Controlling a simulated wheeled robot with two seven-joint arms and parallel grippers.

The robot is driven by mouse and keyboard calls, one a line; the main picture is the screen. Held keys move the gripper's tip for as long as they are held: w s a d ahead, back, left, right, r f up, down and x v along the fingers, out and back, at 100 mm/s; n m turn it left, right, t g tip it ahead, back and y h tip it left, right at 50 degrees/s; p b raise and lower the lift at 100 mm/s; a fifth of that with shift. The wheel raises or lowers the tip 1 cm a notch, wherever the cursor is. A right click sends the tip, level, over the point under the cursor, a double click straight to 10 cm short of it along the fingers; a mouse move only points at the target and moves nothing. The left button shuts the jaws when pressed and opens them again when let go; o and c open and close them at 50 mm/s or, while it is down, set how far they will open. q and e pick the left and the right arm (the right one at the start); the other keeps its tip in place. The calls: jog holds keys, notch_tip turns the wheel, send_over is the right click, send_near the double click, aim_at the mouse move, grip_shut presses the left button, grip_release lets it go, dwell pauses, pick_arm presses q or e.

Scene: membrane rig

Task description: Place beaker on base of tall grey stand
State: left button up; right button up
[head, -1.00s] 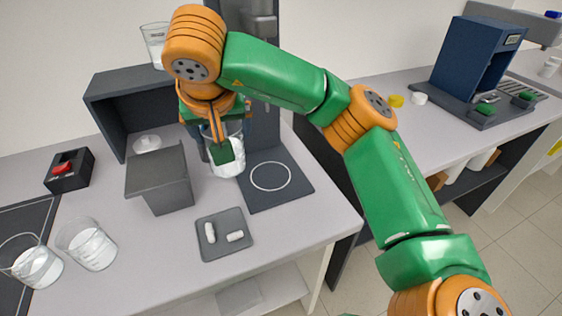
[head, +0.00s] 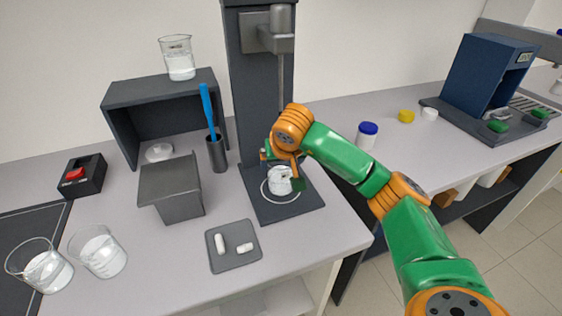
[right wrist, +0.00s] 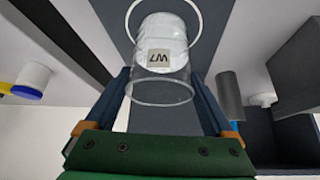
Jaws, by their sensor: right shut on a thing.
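The tall grey stand (head: 262,85) rises at the back of the bench. Its flat dark base (head: 290,209) carries a white ring outline. My right gripper (head: 283,174) is over the base and shut on a clear beaker (head: 279,181) with white contents. In the right wrist view the beaker (right wrist: 160,60) sits between both fingers, with a small label facing the camera. Its lower end shows within the ring (right wrist: 196,32). I cannot tell whether it touches the base. My left gripper is not in view.
A blue-handled tool stands in a dark holder (head: 217,154), left of the stand. A grey box (head: 172,190) and a tray (head: 234,262) with white pieces are near the base. Beakers stand at left (head: 98,251) and on the shelf (head: 180,57). A blue-capped jar (head: 367,135) is at right.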

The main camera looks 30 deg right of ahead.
jog(key=shift+f, duration=0.1)
jog(key=o, duration=1.3)
jog(key=shift+s, duration=0.1)
jog(key=shift+o, duration=0.2)
jog(key=shift+a+r, duration=0.1)
jog(key=shift+r, duration=0.2)
jog(key=p+v, duration=0.1)
jog(key=v, duration=1)
jog(key=shift+s+r, duration=0.25)
jog(key=shift+r, duration=0.05)
